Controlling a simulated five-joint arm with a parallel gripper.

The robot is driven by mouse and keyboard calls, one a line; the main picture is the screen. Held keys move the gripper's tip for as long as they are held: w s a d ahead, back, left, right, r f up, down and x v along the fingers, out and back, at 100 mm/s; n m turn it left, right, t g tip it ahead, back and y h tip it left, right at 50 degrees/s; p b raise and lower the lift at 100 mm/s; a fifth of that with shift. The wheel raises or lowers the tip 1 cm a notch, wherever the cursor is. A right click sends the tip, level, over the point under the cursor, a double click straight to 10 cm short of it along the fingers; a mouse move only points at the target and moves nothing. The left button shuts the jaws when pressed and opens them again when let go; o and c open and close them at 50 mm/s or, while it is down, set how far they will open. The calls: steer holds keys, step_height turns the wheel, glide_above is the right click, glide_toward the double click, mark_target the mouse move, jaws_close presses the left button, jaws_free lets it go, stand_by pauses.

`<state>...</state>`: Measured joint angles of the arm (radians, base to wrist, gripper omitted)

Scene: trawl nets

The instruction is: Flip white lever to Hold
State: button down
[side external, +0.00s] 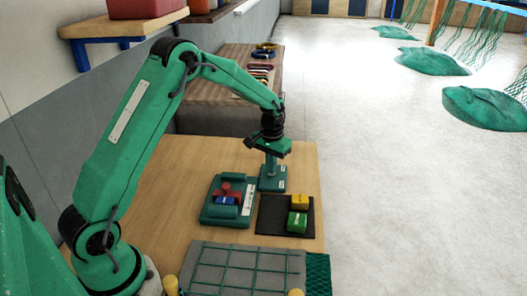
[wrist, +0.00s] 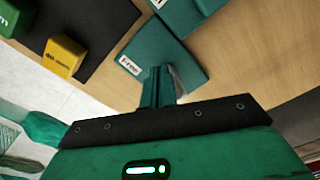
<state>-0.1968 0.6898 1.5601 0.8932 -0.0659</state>
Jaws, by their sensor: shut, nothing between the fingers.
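The teal lever plate (side external: 266,187) stands on the wooden table directly below my gripper. In the wrist view the plate (wrist: 190,60) has a white label reading "Free" (wrist: 130,66) near its left corner. A small pale sliver (wrist: 181,86) shows beside my fingers; it may be the white lever, but the fingers hide most of it. No "Hold" label can be read. My gripper (wrist: 163,72) is shut and empty, its fingertips over the plate; it points down in the side view (side external: 270,172). I cannot tell whether it touches the lever.
A green tray (side external: 208,214) with red and blue blocks sits left of the plate. A black mat (side external: 271,222) with a yellow block (side external: 300,201) and a green block (side external: 297,222) lies in front. A grey net-lined panel (side external: 235,268) is nearer. Bare table lies left.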

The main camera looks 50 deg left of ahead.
steer(key=shift+r, duration=0.15)
step_height(320, 180, up, 7)
steer(key=shift+s+d, duration=0.4)
steer(key=shift+d, duration=0.05)
stand_by(0.8)
stand_by(0.4)
steer(key=s+d+r+m+t, duration=0.1)
steer(key=s+d+r+t, duration=0.35)
steer(key=s+r, duration=0.85)
steer(key=s+d+m, duration=0.1)
steer(key=s+d, duration=0.1)
steer(key=s, duration=0.5)
steer(key=s+d+m+t, duration=0.1)
steer(key=s+d, duration=0.1)
steer(key=s, duration=0.6)
steer(key=shift+d+r, duration=0.2)
steer(key=shift+d, duration=0.2)
